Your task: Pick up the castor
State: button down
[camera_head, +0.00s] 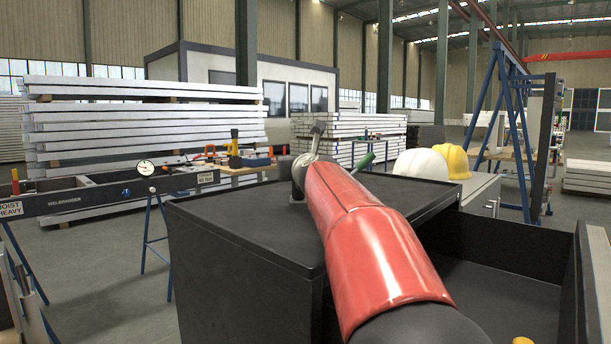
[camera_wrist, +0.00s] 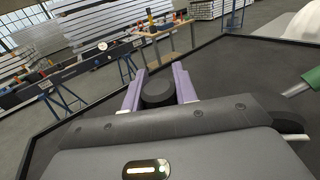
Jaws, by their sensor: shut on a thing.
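The castor (camera_wrist: 158,93) shows in the wrist view as a dark, rounded piece between the two purple fingers of my gripper (camera_wrist: 159,78). The fingers are shut on it, one on each side. Most of the castor is hidden behind the gripper body, so its full shape and any gap beneath it cannot be told.
The black cabinet top (camera_head: 235,215) has a raised rim. A green-handled tool (camera_head: 364,162) lies to the right of my gripper. A white helmet (camera_head: 421,164) and a yellow helmet (camera_head: 453,160) sit beyond the right edge. A dark beam (camera_head: 100,195) stands at left.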

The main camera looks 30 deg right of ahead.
notch_tip(320, 180, up, 20)
jog(key=p, duration=0.3)
jog(key=shift+p, duration=0.4)
